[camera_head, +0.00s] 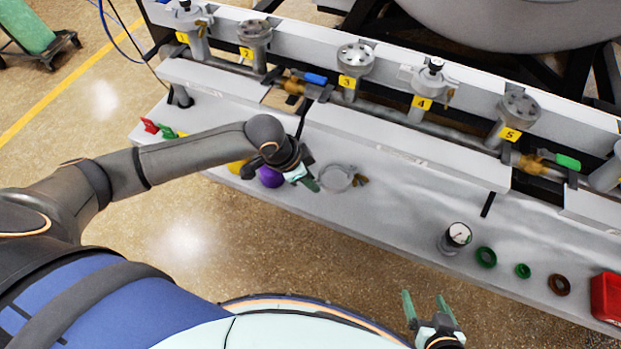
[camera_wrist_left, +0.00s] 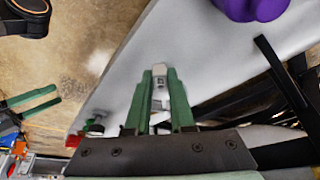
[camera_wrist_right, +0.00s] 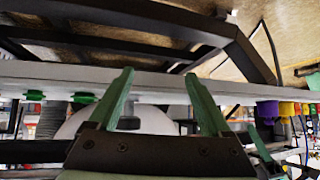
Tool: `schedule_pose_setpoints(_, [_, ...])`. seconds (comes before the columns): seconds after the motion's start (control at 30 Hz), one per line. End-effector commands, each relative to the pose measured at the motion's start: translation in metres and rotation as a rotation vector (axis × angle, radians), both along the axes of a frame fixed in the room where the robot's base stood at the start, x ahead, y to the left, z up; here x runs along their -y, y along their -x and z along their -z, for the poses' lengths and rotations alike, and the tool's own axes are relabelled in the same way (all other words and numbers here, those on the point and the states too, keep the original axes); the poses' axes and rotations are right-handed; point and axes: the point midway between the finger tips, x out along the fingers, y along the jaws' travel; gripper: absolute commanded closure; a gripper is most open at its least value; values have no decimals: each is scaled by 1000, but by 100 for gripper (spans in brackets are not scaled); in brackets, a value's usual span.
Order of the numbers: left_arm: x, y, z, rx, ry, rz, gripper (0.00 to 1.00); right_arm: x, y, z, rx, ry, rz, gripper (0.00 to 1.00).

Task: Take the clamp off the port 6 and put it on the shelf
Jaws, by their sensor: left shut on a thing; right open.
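A silver ring clamp (camera_head: 336,178) with a brass wing nut (camera_head: 361,181) is over the grey shelf (camera_head: 400,215). My left gripper (camera_head: 307,178) is at the ring's left side, shut on the clamp. In the left wrist view a pale metal piece (camera_wrist_left: 159,92) shows between the left fingers (camera_wrist_left: 160,76). I cannot tell whether the clamp touches the shelf. A port body cut off at the right edge (camera_head: 606,177) shows no number. My right gripper (camera_head: 430,308) is open and empty in front of the shelf; its spread fingers also show in the right wrist view (camera_wrist_right: 158,76).
Ports labelled 1 to 5 line the rail. A purple object (camera_head: 270,177) and a yellow one (camera_head: 238,167) are beside my left gripper. A gauge (camera_head: 456,237), green rings (camera_head: 486,257), a brown ring (camera_head: 559,285) and a red box (camera_head: 606,297) occupy the shelf's right. The shelf's middle is clear.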

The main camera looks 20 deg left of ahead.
Motion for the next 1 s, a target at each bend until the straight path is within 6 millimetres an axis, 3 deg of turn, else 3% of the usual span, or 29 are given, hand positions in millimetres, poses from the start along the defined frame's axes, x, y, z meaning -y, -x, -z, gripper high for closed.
schedule_pose_setpoints(0.4, [0,0,29,0,0,-1,100,-17,-15,17,14,-22,-32,18])
schedule_pose_setpoints(0.83, [-1,0,54,1,-1,-1,100,-29,-18,36,9,-31,-62,18])
schedule_pose_setpoints(1.0, [0,0,57,-1,1,-2,100,-30,-22,28,16,-30,-63,18])
